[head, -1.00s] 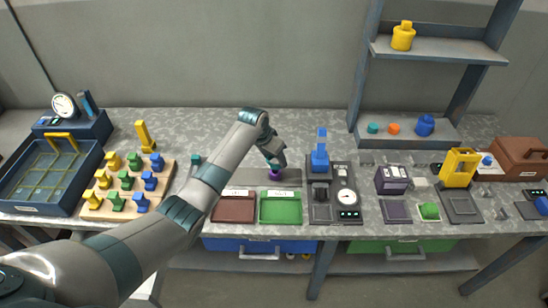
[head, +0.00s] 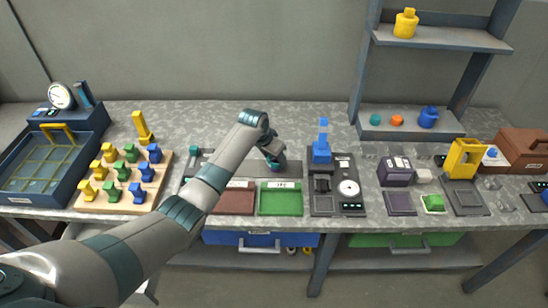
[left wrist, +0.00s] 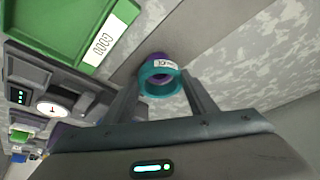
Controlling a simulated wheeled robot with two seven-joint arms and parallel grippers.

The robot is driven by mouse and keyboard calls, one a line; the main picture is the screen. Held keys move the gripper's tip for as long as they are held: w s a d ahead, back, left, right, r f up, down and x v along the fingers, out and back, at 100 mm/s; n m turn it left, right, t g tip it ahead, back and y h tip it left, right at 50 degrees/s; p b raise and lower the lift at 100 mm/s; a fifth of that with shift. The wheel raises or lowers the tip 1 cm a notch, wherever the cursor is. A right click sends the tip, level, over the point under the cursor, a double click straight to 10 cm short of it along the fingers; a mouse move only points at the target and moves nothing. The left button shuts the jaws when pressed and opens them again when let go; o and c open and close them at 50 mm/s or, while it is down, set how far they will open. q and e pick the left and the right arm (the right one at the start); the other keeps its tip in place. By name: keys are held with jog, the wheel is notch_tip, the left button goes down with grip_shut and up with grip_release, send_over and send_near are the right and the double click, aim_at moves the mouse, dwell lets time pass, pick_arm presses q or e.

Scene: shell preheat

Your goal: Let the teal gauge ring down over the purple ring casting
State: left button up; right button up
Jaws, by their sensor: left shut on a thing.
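My left gripper (head: 273,161) is over the dark grey strip behind the red and green trays. In the left wrist view its two fingers (left wrist: 163,80) are shut on the teal gauge ring (left wrist: 149,73), which carries a small white label. The purple ring casting (left wrist: 155,57) shows just beyond the ring, partly hidden by it. The two overlap in this view; I cannot tell how far the ring is down around the casting. In the head view the gripper hides the casting. My right gripper is not in view.
The dark red tray (head: 234,202) and green tray (head: 281,199) lie in front of the gripper. A dark device with a round dial (head: 348,188) stands to the right. A wooden board (head: 100,200) with several coloured pieces is at left.

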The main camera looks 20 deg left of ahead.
aim_at(272, 164)
pick_arm(q)
jog(key=shift+s+f, duration=0.25)
jog(key=shift+f, duration=0.4)
jog(key=shift+s+f, duration=0.25)
jog(key=shift+f, duration=0.4)
jog(key=shift+c, duration=0.9)
jog(key=shift+s+a+f+p, duration=0.1)
jog(key=shift+s+p, duration=0.05)
jog(key=shift+p, duration=0.15)
jog(key=o, duration=1.8)
jog(key=shift+w+a, duration=0.15)
jog(key=shift+w, duration=0.1)
jog(key=shift+w, duration=0.15)
jog(key=shift+r, duration=0.3)
